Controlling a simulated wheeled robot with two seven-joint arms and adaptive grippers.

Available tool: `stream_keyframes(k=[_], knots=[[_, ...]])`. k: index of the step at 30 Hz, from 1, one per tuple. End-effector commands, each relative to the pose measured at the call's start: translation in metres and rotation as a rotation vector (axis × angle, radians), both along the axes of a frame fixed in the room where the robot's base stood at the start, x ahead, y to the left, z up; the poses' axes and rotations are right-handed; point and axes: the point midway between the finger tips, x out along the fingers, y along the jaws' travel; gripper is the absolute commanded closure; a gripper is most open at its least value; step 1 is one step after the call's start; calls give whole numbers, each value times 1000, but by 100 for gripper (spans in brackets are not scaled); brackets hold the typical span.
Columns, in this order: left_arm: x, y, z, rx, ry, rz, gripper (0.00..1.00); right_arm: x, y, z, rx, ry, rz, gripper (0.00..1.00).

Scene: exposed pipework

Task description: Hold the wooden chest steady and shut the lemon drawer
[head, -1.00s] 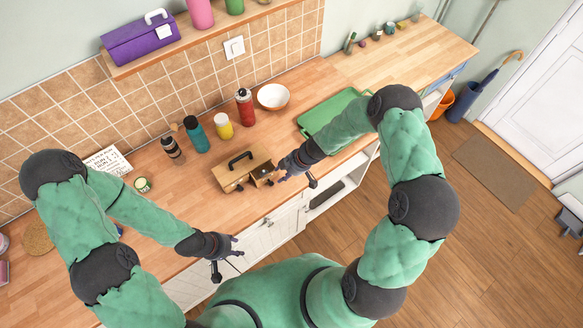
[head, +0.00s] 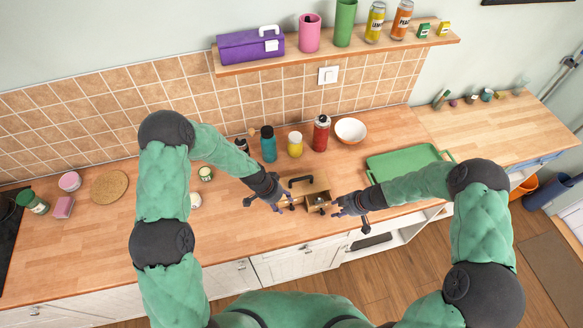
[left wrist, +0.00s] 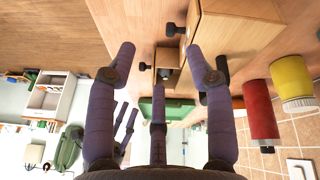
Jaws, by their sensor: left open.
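The wooden chest (head: 310,186) stands on the counter near its front edge, with a black handle on top. One drawer (head: 318,201) at its right front is pulled out. In the left wrist view the chest (left wrist: 240,38) is at upper right, and the open drawer (left wrist: 168,80) has a dark thing inside. No lemon mark is readable. My left gripper (head: 277,203) is open at the chest's left side; contact is unclear. Its fingers (left wrist: 160,78) spread in the left wrist view. My right gripper (head: 340,207) is just right of the open drawer; its finger opening is unclear.
Behind the chest stand a teal bottle (head: 268,145), a yellow jar (head: 295,145), a red bottle (head: 321,133) and a white bowl (head: 351,130). A green tray (head: 400,162) lies to the right.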

Motion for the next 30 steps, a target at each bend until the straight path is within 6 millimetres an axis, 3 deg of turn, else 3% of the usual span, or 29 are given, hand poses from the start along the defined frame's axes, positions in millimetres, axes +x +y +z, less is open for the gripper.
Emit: stream_keyframes(k=[1,6,10,15,20,30], knots=[[19,-5,9,4,-36,-70,47,0,0,0,0,0,0,61],[65,-19,40,18,-131,-289,47,0,0,0,0,0,0,61],[87,-27,58,27,-182,-408,47,0,0,0,0,0,0,61],[100,-32,70,31,-213,-485,47,0,0,0,0,0,0,61],[102,-36,62,31,-217,-498,47,0,0,0,0,0,0,61],[108,-55,13,31,-216,-495,47,0,0,0,0,0,0,61]])
